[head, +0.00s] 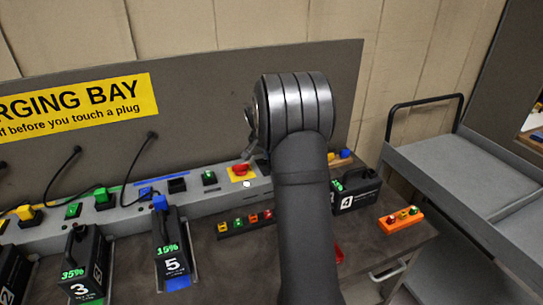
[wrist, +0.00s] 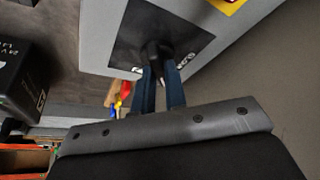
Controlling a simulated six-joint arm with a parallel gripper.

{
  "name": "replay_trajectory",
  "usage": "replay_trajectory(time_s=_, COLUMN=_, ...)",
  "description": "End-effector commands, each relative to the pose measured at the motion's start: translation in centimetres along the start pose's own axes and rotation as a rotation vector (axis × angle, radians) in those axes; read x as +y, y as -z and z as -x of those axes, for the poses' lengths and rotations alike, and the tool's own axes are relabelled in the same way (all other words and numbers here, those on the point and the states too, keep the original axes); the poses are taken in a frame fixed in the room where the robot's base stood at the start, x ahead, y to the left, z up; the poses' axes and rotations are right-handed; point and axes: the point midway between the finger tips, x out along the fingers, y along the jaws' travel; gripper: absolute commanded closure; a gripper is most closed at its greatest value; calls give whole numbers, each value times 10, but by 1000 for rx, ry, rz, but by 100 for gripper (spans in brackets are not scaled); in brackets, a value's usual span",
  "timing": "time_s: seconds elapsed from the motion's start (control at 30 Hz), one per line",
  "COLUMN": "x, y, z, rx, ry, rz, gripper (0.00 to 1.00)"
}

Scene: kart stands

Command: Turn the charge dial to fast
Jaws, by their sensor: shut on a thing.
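The charge dial (wrist: 157,50) is a black knob on a dark plate (wrist: 130,30) with white lettering, set in the grey bench housing. My gripper (wrist: 161,82) is shut on the knob, with its two blue fingers on either side of it in the wrist view. The lettering is partly covered and I cannot read it. I cannot tell which setting the dial points to. In the head view my arm hides the fingers and most of the dial; only a dark edge of its plate (head: 263,166) shows beside the arm.
A red switch on a yellow plate (head: 240,171) sits just left of the dial. Black battery packs (head: 172,250) stand in front of the housing, and another pack (head: 357,190) is right of my arm. An orange block with buttons (head: 401,219) lies at the bench's right end.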

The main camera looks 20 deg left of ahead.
Motion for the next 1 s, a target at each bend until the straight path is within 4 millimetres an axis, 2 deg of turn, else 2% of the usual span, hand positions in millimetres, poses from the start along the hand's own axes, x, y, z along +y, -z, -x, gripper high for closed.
replay_trajectory(time_s=0.7, x=-4, y=1, z=0, rx=0, ry=-206, rz=-493, gripper=100)
replay_trajectory(time_s=1.0, x=-5, y=1, z=0, rx=0, ry=-268, rz=-645, gripper=100)
